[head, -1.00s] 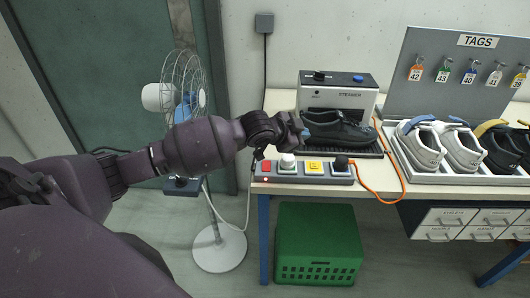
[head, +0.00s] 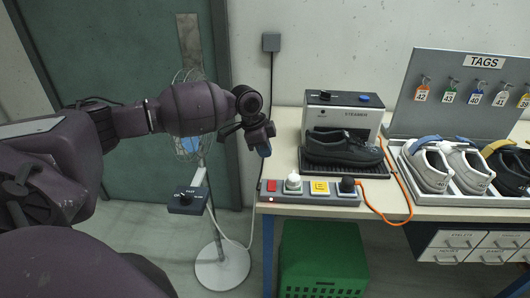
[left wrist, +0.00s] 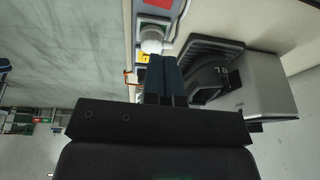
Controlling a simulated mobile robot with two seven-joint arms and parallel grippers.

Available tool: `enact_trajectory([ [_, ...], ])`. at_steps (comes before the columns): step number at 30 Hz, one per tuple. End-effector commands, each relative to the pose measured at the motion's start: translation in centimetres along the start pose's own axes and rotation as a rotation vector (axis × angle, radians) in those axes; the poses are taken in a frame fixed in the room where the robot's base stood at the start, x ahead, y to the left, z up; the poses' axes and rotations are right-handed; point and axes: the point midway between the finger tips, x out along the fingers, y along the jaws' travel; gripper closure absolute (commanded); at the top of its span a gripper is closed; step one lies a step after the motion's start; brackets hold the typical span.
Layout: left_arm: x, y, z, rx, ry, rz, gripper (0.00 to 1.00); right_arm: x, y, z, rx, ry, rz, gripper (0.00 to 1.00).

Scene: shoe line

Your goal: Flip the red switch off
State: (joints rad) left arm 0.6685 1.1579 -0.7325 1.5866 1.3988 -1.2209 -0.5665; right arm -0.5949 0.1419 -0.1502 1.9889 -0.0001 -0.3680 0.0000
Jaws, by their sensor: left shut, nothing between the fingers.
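The red switch (head: 272,187) sits at the left end of a grey power strip (head: 330,198) on the table's front left corner. A small light (head: 272,199) shows on the strip just in front of the switch. In the left wrist view the red switch (left wrist: 159,4) is cut by the top edge, beyond a white plug (left wrist: 152,40). My left gripper (head: 264,151) is shut and empty, pointing down above and behind the switch, apart from it. Its closed fingers also show in the left wrist view (left wrist: 166,58). My right gripper is not in view.
The strip also holds a white plug (head: 293,183), a yellow switch (head: 319,188) and a black plug (head: 347,186) with an orange cord. Behind are a dark shoe (head: 340,148) and the steamer (head: 345,112). A fan stands left; a green crate (head: 322,255) is below.

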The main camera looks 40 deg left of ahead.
Motion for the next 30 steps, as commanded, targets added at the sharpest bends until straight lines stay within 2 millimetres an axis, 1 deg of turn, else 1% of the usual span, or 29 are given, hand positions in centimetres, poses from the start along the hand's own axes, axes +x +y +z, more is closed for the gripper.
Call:
enact_trajectory([
  [1, 1.0, 0.1, 0.0, -0.001, 0.0, 0.002, 1.0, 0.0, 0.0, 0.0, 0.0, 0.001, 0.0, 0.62],
  [9, 5.8, 0.0, -0.1, -0.001, 0.001, 0.001, 1.0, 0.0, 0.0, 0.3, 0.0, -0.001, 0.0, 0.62],
  [13, 8.0, 0.0, -0.1, -0.002, 0.001, 0.0, 1.0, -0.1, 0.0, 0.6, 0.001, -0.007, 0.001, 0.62],
  [15, 8.9, -0.1, 0.4, -0.002, 0.0, 0.0, 1.0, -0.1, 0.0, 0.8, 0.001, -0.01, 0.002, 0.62],
  [21, 10.8, -0.4, 0.9, -0.002, 0.0, -0.001, 1.0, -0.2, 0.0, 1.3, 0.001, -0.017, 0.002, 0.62],
  [25, 11.3, -0.5, 1.1, -0.002, 0.001, -0.002, 1.0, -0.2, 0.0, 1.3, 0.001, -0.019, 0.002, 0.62],
  [30, 11.3, -0.5, 1.1, -0.002, 0.001, -0.003, 1.0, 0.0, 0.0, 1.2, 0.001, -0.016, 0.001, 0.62],
])
